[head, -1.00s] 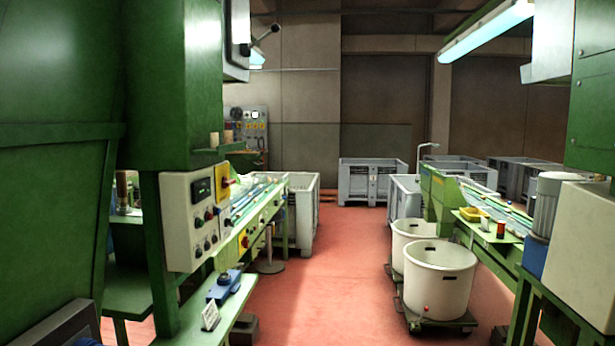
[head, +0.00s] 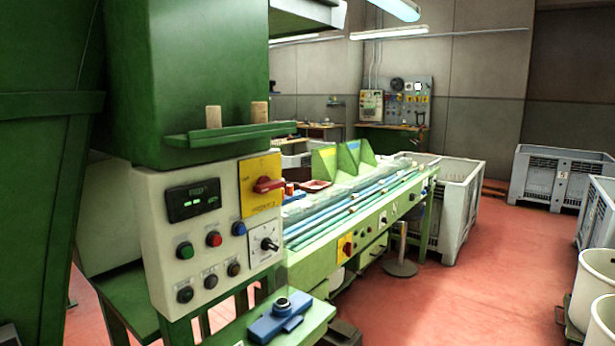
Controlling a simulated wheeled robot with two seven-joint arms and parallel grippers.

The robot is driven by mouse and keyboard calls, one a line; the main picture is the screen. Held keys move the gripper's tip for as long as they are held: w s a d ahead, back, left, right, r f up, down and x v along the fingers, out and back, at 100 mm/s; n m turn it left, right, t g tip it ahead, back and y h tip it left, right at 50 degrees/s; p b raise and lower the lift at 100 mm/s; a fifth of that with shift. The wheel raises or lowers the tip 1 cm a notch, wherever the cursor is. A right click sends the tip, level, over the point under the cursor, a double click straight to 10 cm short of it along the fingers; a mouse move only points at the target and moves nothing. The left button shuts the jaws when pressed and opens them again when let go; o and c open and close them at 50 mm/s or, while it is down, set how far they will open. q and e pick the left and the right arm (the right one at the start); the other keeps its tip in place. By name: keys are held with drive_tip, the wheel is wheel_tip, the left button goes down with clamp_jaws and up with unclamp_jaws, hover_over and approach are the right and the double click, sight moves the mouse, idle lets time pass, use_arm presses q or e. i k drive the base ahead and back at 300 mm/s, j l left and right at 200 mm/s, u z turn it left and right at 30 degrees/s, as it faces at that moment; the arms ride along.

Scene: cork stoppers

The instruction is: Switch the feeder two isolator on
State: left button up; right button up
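A cream control panel (head: 212,277) faces me on the green machine at left centre. On its upper right a yellow plate (head: 258,207) carries a red rotary handle (head: 268,185), which lies roughly horizontal. The plate's small lettering is too small to read. Below it a white plate (head: 263,257) carries a black rotary knob (head: 269,244). A second, smaller yellow plate with a red knob (head: 346,247) is on the side of the conveyor bench. I cannot tell from the labels which is the feeder two isolator. Neither gripper is in view.
The panel also has a dark display (head: 194,200) with green marks and several push buttons. A green ledge with two corks (head: 259,112) juts out above. A blue device (head: 280,317) sits on a low green bench.

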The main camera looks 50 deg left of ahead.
sight(264, 184)
drive_tip(key=i+u, duration=0.4)
drive_tip(key=i+l+u, duration=0.2)
drive_tip(key=u, duration=0.2)
drive_tip(key=i+l+u, duration=0.2)
drive_tip(key=u, duration=0.2)
drive_tip(key=i+l+u, duration=0.25)
drive_tip(key=u, duration=0.15)
drive_tip(key=l, duration=0.1)
